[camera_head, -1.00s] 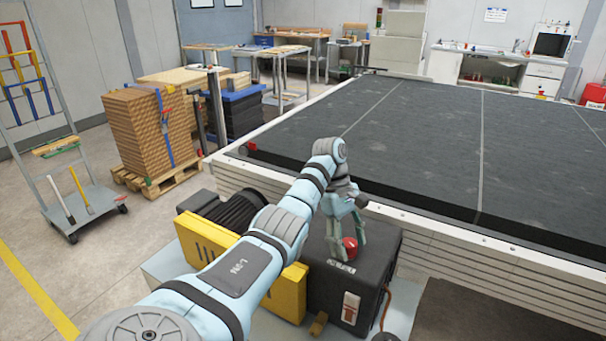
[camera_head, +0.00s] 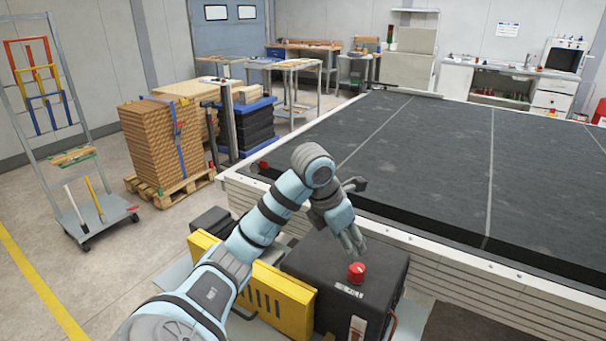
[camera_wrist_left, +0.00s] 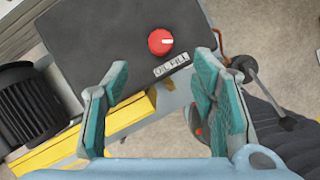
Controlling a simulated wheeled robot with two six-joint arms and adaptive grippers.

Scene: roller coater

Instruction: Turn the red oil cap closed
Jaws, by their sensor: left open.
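The red oil cap (camera_head: 357,272) sits on top of the dark box (camera_head: 315,262), beside a white label. In the left wrist view the cap (camera_wrist_left: 161,41) is round with a white mark pointing right, and the label (camera_wrist_left: 172,63) reads "OIL FILL". My left gripper (camera_head: 354,241) is open and empty, above and a little behind the cap in the head view. In the left wrist view its two teal-padded fingers (camera_wrist_left: 162,66) are wide apart, with the cap beyond their tips and not touched. My right gripper is not in view.
A yellow guard (camera_head: 275,297) and a dark motor (camera_wrist_left: 28,103) are beside the box. The large black conveyor bed (camera_head: 420,150) with its white frame lies behind it. A pallet of boards (camera_head: 155,145) and a trolley (camera_head: 95,215) stand on the left floor.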

